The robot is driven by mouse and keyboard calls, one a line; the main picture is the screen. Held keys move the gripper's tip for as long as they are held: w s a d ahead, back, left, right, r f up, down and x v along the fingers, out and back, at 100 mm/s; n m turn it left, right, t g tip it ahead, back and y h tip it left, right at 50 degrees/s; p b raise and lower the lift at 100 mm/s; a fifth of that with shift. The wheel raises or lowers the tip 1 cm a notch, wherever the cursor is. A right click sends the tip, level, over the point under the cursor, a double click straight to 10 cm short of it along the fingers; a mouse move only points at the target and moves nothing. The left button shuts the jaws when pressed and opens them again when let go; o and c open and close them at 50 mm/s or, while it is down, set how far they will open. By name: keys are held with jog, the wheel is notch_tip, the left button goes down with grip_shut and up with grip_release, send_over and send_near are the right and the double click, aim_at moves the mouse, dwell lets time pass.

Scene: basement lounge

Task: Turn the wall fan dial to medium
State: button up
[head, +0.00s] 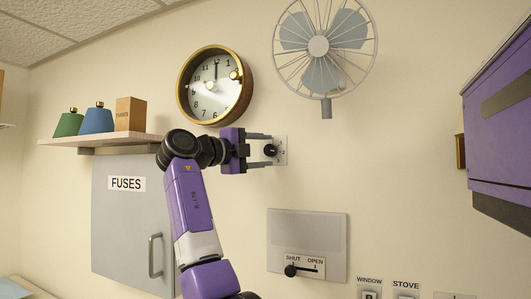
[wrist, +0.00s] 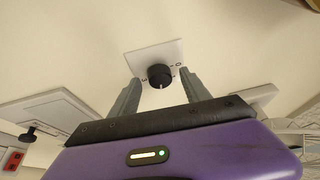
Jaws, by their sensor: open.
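The fan dial (head: 271,150) is a black round knob on a small white wall plate (head: 281,151), below the wall fan (head: 318,45). In the wrist view the dial (wrist: 160,76) carries a white pointer mark, with small marks on the plate around it that are too small to read for certain. My gripper (head: 265,150) is in front of the plate. In the wrist view my gripper (wrist: 158,78) is open, with one grey finger on each side of the dial. The fingers look apart from the knob, and how deep they reach around it is unclear.
A round clock (head: 214,86) hangs up left of the dial. A shelf (head: 105,140) with bottles and a box is above a grey fuse cabinet (head: 125,220). A SHUT/OPEN slider panel (head: 308,235) is below, with window and stove switches at lower right. A purple cabinet (head: 500,130) juts in at right.

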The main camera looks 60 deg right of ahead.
jog(key=b+v, duration=0.1)
jog(key=v, duration=0.5)
jog(key=shift+a, duration=0.35)
jog(key=shift+w, duration=0.15)
